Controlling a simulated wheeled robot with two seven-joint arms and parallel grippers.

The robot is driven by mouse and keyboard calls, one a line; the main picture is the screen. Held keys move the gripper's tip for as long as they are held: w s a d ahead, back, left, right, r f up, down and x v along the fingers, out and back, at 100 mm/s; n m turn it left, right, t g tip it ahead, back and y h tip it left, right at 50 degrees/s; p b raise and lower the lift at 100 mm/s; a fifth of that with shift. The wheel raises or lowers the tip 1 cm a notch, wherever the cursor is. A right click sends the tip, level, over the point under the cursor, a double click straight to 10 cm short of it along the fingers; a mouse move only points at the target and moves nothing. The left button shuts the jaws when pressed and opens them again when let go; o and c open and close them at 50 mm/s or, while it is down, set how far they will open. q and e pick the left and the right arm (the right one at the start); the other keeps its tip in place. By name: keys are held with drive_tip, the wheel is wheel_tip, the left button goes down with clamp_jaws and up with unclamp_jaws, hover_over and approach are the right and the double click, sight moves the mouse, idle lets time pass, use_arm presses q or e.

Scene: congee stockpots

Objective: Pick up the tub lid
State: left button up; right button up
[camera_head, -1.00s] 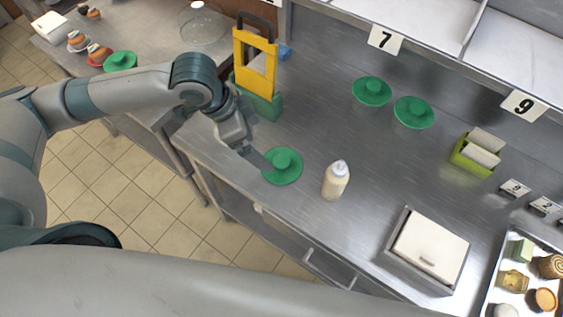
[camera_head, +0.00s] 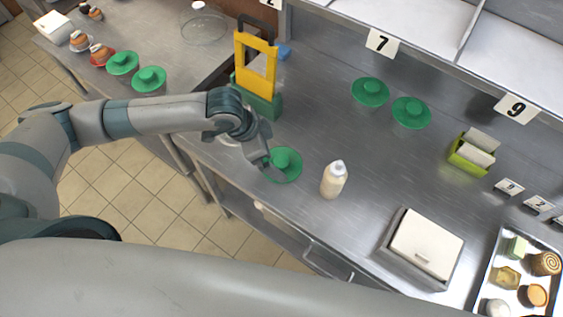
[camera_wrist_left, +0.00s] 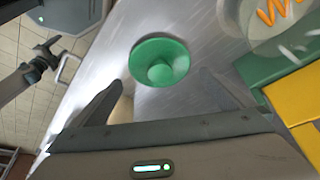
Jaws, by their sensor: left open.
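A green round lid (camera_head: 284,165) with a raised knob lies near the front edge of the steel counter. It also shows in the left wrist view (camera_wrist_left: 160,62), ahead of the fingers and slightly left of centre. My left gripper (camera_head: 264,162) is low over the counter at the left rim of this lid in the head view. In the left wrist view its two fingers (camera_wrist_left: 170,80) are spread, with nothing held between them. Whether a finger touches the lid is not clear. My right gripper does not show.
A cream bottle (camera_head: 334,180) stands right of the lid. A yellow and green holder (camera_head: 256,70) stands behind it. Two similar green lids (camera_head: 370,92) are farther back, two more (camera_head: 122,64) on the left table. A white-topped box (camera_head: 427,243) sits front right.

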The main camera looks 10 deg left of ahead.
sight(280, 161)
use_arm(q)
drive_tip(key=shift+w+d+f+p, duration=0.1)
drive_tip(key=shift+d+f+p, duration=0.15)
drive_tip(key=shift+f+p, duration=0.25)
drive_tip(key=p+x, duration=0.1)
drive_tip(key=x, duration=0.2)
drive_tip(key=shift+f, duration=0.5)
drive_tip(key=c, duration=0.7)
